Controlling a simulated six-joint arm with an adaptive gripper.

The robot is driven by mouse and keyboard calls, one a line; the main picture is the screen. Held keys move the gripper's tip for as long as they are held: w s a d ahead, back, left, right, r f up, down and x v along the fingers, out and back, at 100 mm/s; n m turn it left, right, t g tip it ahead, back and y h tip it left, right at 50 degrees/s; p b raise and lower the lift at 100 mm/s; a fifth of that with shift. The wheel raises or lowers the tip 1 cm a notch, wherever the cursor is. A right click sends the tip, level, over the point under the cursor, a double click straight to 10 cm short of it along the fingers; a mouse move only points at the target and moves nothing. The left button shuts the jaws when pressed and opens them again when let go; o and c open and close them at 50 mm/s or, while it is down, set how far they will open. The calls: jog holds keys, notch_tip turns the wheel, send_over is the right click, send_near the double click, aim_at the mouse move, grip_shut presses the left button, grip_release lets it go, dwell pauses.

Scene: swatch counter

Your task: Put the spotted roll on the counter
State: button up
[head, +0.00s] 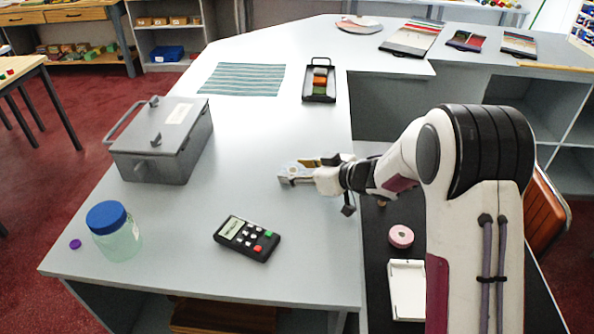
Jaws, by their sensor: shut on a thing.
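My gripper (300,173) reaches left over the right part of the grey counter (200,265). It is shut on a small pale-and-tan thing (292,170), low at or just above the counter top; I cannot tell if they touch. The gripper hides much of this thing, and it is too small to make out spots or confirm that it is the spotted roll. A pink roll (401,236) lies on the dark lower surface right of the counter; spots on it cannot be made out.
A grey metal box (165,140), a blue-lidded jar (115,235), a purple cap (75,244) and a black keypad device (246,238) stand on the counter. A striped cloth (242,79) and black tray (319,90) lie farther back. A white tray (407,290) is near the pink roll.

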jog(key=shift+f, duration=0.1)
jog(key=o, duration=1.1)
jog(key=shift+c, duration=0.2)
jog(key=shift+v, duration=0.95)
jog(key=v, duration=1)
jog(key=shift+d, duration=0.1)
jog(key=shift+w+r, duration=0.1)
jog(key=shift+r, duration=0.1)
